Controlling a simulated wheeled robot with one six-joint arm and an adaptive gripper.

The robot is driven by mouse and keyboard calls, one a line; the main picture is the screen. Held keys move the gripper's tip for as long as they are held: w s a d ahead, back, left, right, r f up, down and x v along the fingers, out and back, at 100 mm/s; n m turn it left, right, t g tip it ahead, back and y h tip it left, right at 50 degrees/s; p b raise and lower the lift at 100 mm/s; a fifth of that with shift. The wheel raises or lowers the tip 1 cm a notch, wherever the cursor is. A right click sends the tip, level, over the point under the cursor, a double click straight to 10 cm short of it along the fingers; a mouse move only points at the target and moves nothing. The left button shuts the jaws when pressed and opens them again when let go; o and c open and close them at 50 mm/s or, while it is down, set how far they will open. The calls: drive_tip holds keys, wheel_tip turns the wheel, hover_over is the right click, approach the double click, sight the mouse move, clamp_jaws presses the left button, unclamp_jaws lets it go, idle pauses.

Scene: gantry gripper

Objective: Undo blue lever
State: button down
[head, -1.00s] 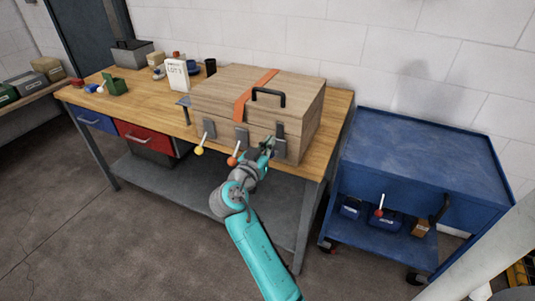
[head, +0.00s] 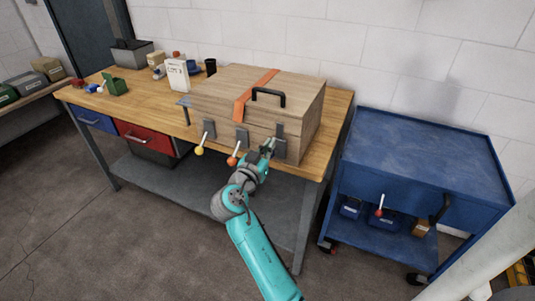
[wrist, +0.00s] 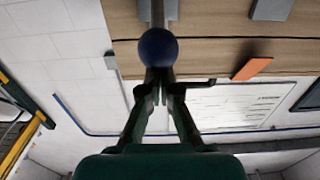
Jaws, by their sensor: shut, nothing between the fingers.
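A wooden case (head: 215,95) with an orange strap and a black handle stands on the workbench. Its front has several grey latches. The blue lever's round knob (wrist: 158,47) shows in the wrist view, just beyond my fingertips, with a grey latch plate (wrist: 158,12) behind it. In the head view my gripper (head: 269,146) is at the right-hand latch (head: 281,143) and hides the blue knob. My gripper, also in the wrist view (wrist: 158,82), is shut and empty, its fingertips close to the knob; I cannot tell whether they touch.
A red-knobbed lever (head: 232,161) is just left of my gripper, and a yellow-knobbed lever (head: 199,150) is farther left. A blue cart (head: 420,145) stands right of the workbench (head: 335,110). Small items sit on the bench's left part. Open floor lies in front.

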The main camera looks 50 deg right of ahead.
drive_tip(key=shift+f, duration=2.55)
drive_tip(key=r+v, duration=0.1)
drive_tip(key=v, duration=0.8)
drive_tip(key=shift+r, duration=0.15)
